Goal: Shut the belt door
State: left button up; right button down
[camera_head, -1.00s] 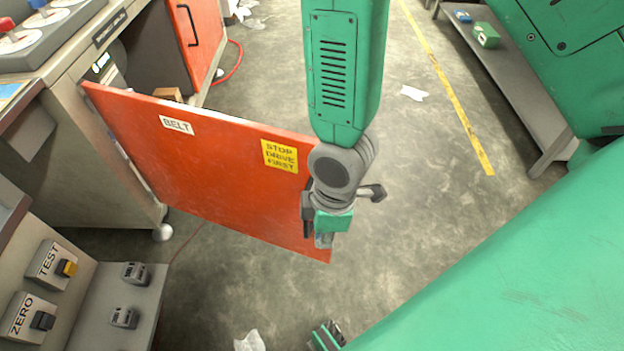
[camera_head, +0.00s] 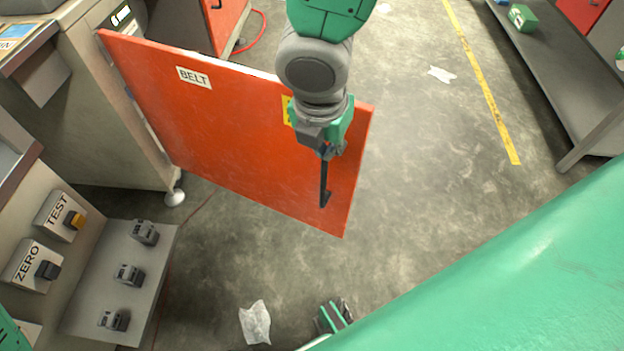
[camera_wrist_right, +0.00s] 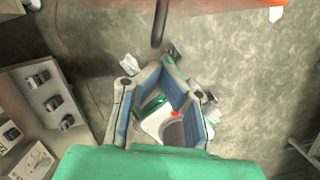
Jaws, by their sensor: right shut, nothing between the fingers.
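The orange belt door (camera_head: 235,140) stands open, swung out from the grey cabinet (camera_head: 90,110) at the left. It bears a white BELT label (camera_head: 194,77) and a yellow sign (camera_head: 287,110), mostly hidden by my arm. A dark bar handle (camera_head: 325,187) is on its face near the free edge. My right gripper (camera_head: 333,151) is shut and empty, over the handle's upper end in the head view. In the right wrist view, the gripper (camera_wrist_right: 172,68) has the handle (camera_wrist_right: 160,22) just beyond its fingertips, apart from it, with the door (camera_wrist_right: 205,5) at the top edge.
A console with TEST and ZERO switches (camera_head: 58,212) and a shelf of small grey parts (camera_head: 128,273) stand at the lower left. Crumpled paper (camera_head: 255,322) lies on the floor. A grey bench (camera_head: 570,75) stands at the right.

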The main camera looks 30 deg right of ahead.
jog(key=w+d+f, duration=0.1)
jog(key=w+d+b, duration=0.1)
jog(key=d+f+b, duration=0.1)
jog(key=d, duration=0.1)
jog(key=shift+w+f, duration=0.35)
jog(key=shift+w, duration=0.05)
